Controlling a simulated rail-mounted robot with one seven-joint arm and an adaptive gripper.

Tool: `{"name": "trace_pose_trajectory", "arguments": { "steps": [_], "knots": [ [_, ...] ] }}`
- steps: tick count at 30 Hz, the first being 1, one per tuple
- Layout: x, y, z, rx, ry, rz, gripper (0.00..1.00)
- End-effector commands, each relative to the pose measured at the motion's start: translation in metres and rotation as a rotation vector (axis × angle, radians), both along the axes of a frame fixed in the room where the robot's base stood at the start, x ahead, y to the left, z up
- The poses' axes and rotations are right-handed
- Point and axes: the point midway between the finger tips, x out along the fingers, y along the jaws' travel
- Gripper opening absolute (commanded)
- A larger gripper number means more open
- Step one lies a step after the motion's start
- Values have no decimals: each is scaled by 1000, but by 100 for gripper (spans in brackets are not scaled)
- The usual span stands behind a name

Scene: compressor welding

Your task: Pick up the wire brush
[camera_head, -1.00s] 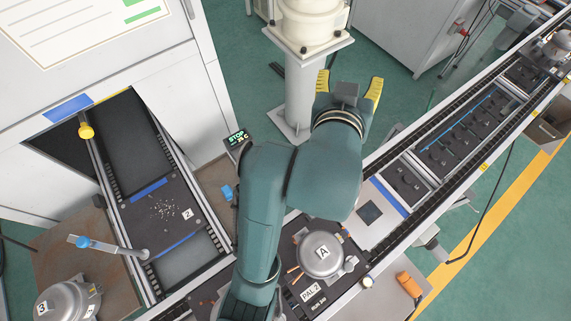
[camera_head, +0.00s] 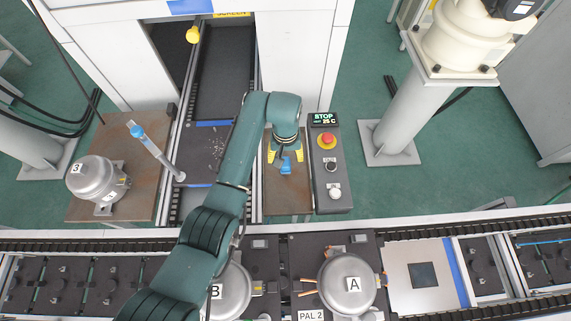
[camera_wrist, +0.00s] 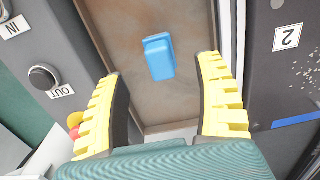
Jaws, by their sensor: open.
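A small blue block-shaped object (camera_head: 286,164), apparently the wire brush, is on the narrow brown metal shelf (camera_head: 284,202). In the wrist view the blue piece (camera_wrist: 158,57) shows a flat face and a smaller raised end; no bristles can be made out. My gripper (camera_head: 285,157) is open over the shelf, with its yellow fingers to either side of the blue piece. In the wrist view my gripper (camera_wrist: 161,70) has the blue piece between its fingertips in the picture, with clear gaps on both sides. Contact is not seen.
A control box (camera_head: 331,177) with a STOP display and buttons stands right of the shelf. On the left is a track with pallet 2 (camera_head: 195,172) bearing pale debris. A blue-tipped rod (camera_head: 155,151) leans there.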

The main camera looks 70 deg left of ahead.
Motion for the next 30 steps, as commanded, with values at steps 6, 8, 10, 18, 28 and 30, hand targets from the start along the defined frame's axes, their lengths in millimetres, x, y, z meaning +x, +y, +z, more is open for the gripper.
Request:
{"name": "trace_pose_trajectory", "arguments": {
  "steps": [6, 8, 10, 18, 28, 30],
  "knots": [
    [1, 1, -27, 1, 0, -1, 70],
    [0, 1, -36, -1, 0, -1, 70],
    [1, 3, -50, -1, 1, -1, 70],
    [1, 4, -75, 4, -2, -1, 70],
    [1, 4, -75, 3, -2, -1, 36],
    [1, 4, -75, 3, -2, -1, 22]
  ]
}}
